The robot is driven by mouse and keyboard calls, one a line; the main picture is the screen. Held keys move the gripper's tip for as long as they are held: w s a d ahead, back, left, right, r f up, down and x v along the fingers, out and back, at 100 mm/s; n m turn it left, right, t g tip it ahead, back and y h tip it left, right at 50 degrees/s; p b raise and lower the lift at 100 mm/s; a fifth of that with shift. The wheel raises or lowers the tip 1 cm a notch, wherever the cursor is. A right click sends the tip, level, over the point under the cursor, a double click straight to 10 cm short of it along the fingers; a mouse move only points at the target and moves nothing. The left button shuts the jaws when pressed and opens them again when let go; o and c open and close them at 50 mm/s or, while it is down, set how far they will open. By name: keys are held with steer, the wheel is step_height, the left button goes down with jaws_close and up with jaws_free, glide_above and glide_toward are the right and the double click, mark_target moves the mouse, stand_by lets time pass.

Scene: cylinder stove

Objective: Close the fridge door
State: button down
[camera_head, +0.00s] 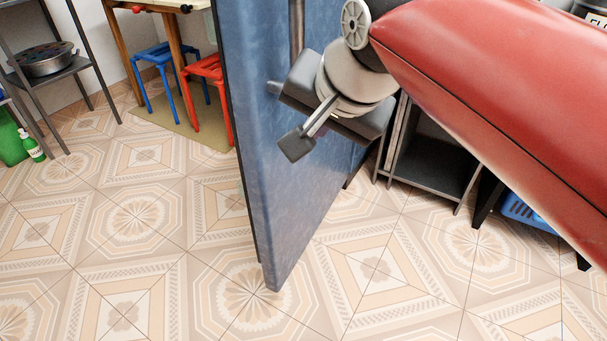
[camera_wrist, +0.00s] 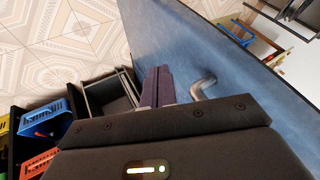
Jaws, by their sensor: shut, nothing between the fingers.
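The fridge door (camera_head: 259,180) is a tall blue panel standing open, edge toward me, above the tiled floor in the head view. It also shows in the wrist view (camera_wrist: 175,45) as a blue slab running from top centre to the right. A metal handle (camera_wrist: 203,86) is on its face, just right of my fingers; part of it shows in the head view (camera_head: 297,30). My gripper (camera_wrist: 158,72) is shut and empty, with the fingers together beside the door's face. I cannot tell if it touches the door. The fridge body is not clearly visible.
Dark shelving (camera_head: 432,165) and a blue basket (camera_head: 525,212) stand to the right. Blue (camera_head: 168,82) and red (camera_head: 208,85) stools stand behind the door on the left. A metal rack (camera_head: 45,75) is at the far left. The tiled floor left of the door is clear.

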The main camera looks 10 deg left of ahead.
steer(key=b, duration=0.2)
glide_toward(270, 150)
steer(key=shift+x, duration=2.5)
steer(key=shift+p, duration=0.3)
